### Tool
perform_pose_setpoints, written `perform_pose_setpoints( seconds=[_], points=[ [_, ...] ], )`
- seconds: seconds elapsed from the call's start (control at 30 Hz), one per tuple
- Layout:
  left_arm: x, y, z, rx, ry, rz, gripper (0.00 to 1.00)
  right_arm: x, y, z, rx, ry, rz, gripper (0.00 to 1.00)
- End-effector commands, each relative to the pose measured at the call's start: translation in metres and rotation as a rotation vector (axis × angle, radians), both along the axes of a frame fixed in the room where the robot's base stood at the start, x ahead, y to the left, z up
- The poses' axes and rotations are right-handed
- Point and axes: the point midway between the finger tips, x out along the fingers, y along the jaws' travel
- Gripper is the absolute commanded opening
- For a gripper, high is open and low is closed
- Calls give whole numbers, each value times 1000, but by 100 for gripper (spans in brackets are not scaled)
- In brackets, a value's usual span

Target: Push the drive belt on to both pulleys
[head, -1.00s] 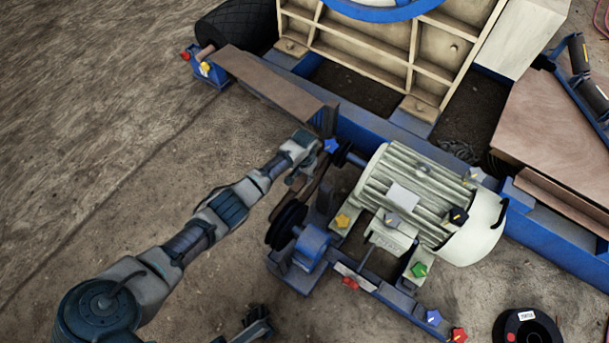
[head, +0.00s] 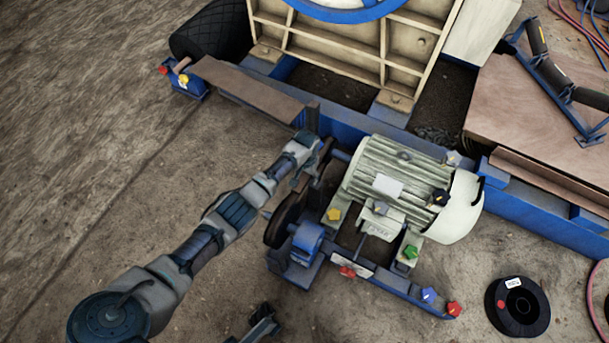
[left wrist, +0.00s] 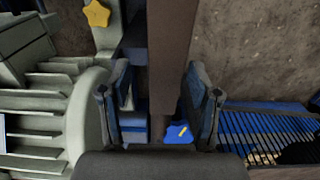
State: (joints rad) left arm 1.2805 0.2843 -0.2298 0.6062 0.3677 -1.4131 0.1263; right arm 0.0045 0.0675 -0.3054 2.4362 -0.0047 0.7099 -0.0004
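The brown drive belt (left wrist: 172,50) runs as a flat band up the middle of the left wrist view, between the fingers of my left gripper (left wrist: 160,110). A gap shows on its left side, so the fingers are open. In the head view the left gripper (head: 308,172) is at the motor-shaft end, at the upper part of the belt. The lower pulley (head: 284,222) is dark and stands by a blue bearing block. The motor pulley is hidden behind the gripper, so belt seating there cannot be told. My right gripper (head: 262,325) shows partly at the bottom edge.
The cream ribbed motor (head: 400,185) stands right of the belt. Yellow (head: 334,214), green (head: 411,252) and red (head: 347,271) knobs stick out around its base. A blue frame beam (head: 350,130) lies behind. A black spool (head: 517,306) lies right; open dirt is at left.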

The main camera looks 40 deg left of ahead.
Motion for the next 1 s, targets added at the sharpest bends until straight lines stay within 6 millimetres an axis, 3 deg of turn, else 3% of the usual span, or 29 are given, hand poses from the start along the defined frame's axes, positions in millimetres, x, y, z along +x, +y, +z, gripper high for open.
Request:
perform_pose_setpoints(
  seconds=[0.37, 0.8, 1.0],
  points=[
    [0, 3, 8, 1, -2, 1, 62, -4, -1, 1, 0, -2, -1, 40],
    [1, 1, 96, 2, -1, -1, 62, -4, -1, 1, 1, -3, 0, 40],
    [1, 1, 116, 2, 0, 0, 62, -4, -1, 1, 0, -3, -1, 40]
  ],
)
